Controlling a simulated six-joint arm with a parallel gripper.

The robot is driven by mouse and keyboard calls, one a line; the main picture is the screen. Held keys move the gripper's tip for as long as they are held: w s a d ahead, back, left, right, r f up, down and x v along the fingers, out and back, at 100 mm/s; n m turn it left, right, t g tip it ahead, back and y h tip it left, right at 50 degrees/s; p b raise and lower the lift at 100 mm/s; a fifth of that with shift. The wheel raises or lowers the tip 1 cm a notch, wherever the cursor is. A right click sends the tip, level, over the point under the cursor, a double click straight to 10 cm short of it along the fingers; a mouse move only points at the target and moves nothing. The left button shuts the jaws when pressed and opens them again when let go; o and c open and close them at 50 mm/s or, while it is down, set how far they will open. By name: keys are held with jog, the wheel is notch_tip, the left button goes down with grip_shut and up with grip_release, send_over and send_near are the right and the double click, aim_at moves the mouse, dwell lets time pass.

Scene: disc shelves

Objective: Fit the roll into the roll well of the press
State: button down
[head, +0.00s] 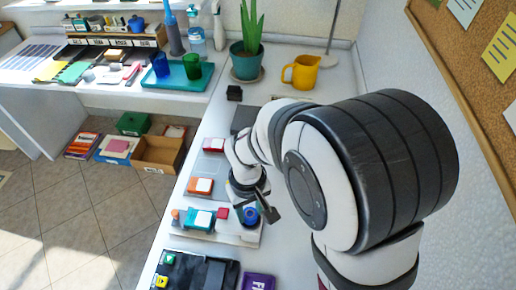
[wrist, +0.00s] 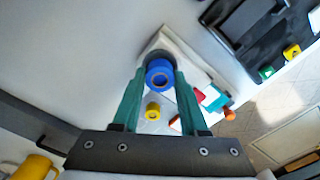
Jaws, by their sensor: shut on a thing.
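My gripper (wrist: 160,84) has its two teal fingers closed on either side of a blue roll (wrist: 159,74), a short ring with a lighter hole facing the wrist camera. In the head view the blue roll (head: 251,216) shows partly behind my gripper (head: 258,208). The roll is over one end of a white board (head: 236,238), which appears to be the press; the board also shows in the wrist view (wrist: 172,42). A dark rounded part (wrist: 157,58) shows just past the roll. I cannot tell whether the roll touches it or is seated; the well is hidden.
On the board are a teal-and-white block (head: 199,219), a red block (head: 222,213) and an orange knob (head: 175,214). A yellow ring (wrist: 152,111) lies near the fingers. A black tray (head: 200,270) and purple box (head: 258,282) stand in front.

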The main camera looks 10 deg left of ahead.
aim_at(250, 214)
jog(key=shift+f, duration=0.1)
jog(key=shift+f, duration=0.35)
jog(key=shift+f, duration=0.15)
jog(key=shift+c, duration=2.2)
grip_release()
notch_tip(250, 214, up, 13)
jog(key=s+d+m+y, duration=0.1)
jog(key=s+d+m, duration=1.1)
jog(key=s, duration=0.3)
jog(key=shift+d+r+y, duration=0.2)
jog(key=shift+d+y, duration=0.2)
jog(key=shift+d, duration=0.25)
